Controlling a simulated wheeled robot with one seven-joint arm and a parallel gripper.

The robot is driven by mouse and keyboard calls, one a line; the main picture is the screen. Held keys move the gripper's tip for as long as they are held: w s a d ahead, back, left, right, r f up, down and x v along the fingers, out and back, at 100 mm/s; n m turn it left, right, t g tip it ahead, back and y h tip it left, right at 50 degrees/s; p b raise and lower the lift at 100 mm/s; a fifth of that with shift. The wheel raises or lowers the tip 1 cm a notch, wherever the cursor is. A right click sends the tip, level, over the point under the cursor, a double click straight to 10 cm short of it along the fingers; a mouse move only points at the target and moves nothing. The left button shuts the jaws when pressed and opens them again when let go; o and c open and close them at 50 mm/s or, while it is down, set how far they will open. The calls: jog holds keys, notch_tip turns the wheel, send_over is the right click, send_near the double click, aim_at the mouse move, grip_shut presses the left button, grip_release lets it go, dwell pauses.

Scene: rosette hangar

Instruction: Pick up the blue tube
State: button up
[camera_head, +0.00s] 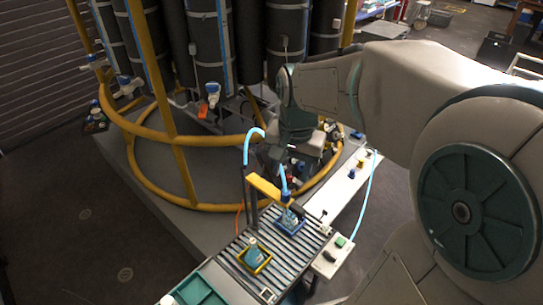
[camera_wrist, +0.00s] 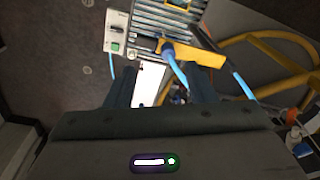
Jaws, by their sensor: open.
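A light blue tube (camera_head: 283,180) rises from the blue cap of a small bottle (camera_head: 290,217) in a blue tray on the conveyor. In the wrist view this tube (camera_wrist: 177,68) runs from the blue cap towards the space between my fingers, nearer the right finger. My gripper (camera_wrist: 161,82) is open, with one dark finger on each side and nothing clearly held. In the head view my gripper (camera_head: 285,155) hangs over the far end of the conveyor, above the tube; its fingertips are hard to make out. Another light blue tube (camera_head: 251,147) arches from a dark post at the left.
A yellow bar (camera_head: 264,187) crosses above the conveyor (camera_head: 232,262). A yellow tray (camera_head: 266,264) with a bottle sits nearer. A control box (camera_head: 333,256) and a white ledge (camera_head: 350,188) lie right. Yellow rails (camera_head: 185,205) curve behind, around dark columns.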

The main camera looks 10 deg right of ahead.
jog(key=w+r+m+p, duration=0.1)
jog(key=w+m, duration=0.1)
jog(key=w, duration=0.1)
send_over(285, 192)
jog(key=shift+m+g, duration=0.4)
notch_tip(285, 192, down, 8)
jog(key=shift+s+a+f, duration=0.1)
jog(key=shift+a, duration=0.05)
jog(key=shift+d+f+p, duration=0.15)
jog(key=shift+f+p, duration=0.2)
jog(key=shift+f, duration=1)
jog(key=shift+d+f+p, duration=0.1)
jog(key=shift+f+p, duration=0.25)
jog(key=shift+f, duration=0.95)
jog(key=c, duration=1)
